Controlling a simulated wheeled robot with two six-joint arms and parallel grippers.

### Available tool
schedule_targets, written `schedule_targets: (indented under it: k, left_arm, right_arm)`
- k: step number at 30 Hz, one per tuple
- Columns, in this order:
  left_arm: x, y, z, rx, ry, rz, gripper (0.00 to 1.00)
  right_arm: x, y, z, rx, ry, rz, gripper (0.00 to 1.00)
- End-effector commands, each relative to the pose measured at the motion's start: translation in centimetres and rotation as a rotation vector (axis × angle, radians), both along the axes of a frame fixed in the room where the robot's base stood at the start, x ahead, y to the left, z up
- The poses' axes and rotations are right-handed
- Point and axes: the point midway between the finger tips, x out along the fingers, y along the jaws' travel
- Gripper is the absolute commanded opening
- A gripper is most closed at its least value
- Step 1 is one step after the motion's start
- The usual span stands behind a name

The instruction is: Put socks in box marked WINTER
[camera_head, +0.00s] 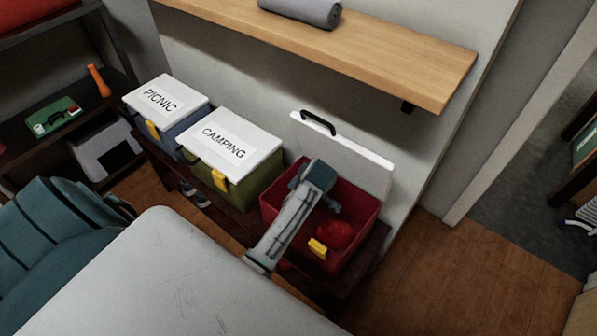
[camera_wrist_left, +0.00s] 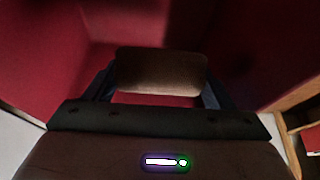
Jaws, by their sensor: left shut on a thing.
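The red box (camera_head: 281,210) stands open at the right end of the row, its white lid (camera_head: 345,150) tipped up. No word shows on that lid. A red rounded thing (camera_head: 335,236) lies inside the box. My left gripper (camera_head: 331,208) reaches down into the red box, and its fingertips are mostly hidden in the head view. In the left wrist view the gripper (camera_wrist_left: 160,88) is shut on a brown, rounded, soft-looking thing (camera_wrist_left: 160,70), with red walls around it. I cannot tell for sure whether it is the socks. My right gripper is not in view.
Boxes marked PICNIC (camera_head: 167,98) and CAMPING (camera_head: 230,144) stand closed to the left of the red box. A wooden shelf (camera_head: 400,55) with a grey roll (camera_head: 303,12) juts out above. A dark rack (camera_head: 68,87) stands at the left. Floor at the right is clear.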

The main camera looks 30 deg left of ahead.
Motion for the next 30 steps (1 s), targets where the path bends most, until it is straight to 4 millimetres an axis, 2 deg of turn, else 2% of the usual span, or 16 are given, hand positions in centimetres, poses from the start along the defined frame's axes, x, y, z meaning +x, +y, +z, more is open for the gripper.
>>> schedule_targets:
  k: [1, 4, 11, 16, 18, 22, 29, 30]
  left_arm:
    - [-0.1, 0.0, -1.4, -0.001, 0.004, 0.001, 0.51]
    - [0.0, 0.0, -3.2, 0.000, 0.002, -0.001, 0.51]
    - [0.0, 0.0, -5.0, -0.001, -0.001, 0.000, 0.51]
    - [0.0, 0.0, -7.3, -0.001, 0.002, -0.001, 0.51]
    - [0.0, 0.0, -8.2, -0.001, 0.001, -0.001, 0.51]
    - [0.1, 0.0, -8.5, -0.001, -0.003, -0.001, 0.51]
    - [0.0, 0.0, -8.7, -0.001, -0.002, -0.001, 0.51]
    - [0.0, 0.0, -8.8, -0.001, -0.001, -0.002, 0.79]
  right_arm:
    - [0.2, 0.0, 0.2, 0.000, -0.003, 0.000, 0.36]
    - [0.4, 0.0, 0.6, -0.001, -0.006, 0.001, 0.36]
    - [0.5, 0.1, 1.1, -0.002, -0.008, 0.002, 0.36]
    - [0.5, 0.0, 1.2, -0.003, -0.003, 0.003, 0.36]
    - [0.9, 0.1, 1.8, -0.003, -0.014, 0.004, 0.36]
    - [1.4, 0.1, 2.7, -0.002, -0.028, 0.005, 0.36]
    - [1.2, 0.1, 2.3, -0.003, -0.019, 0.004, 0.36]
    - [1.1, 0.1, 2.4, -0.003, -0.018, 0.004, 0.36]
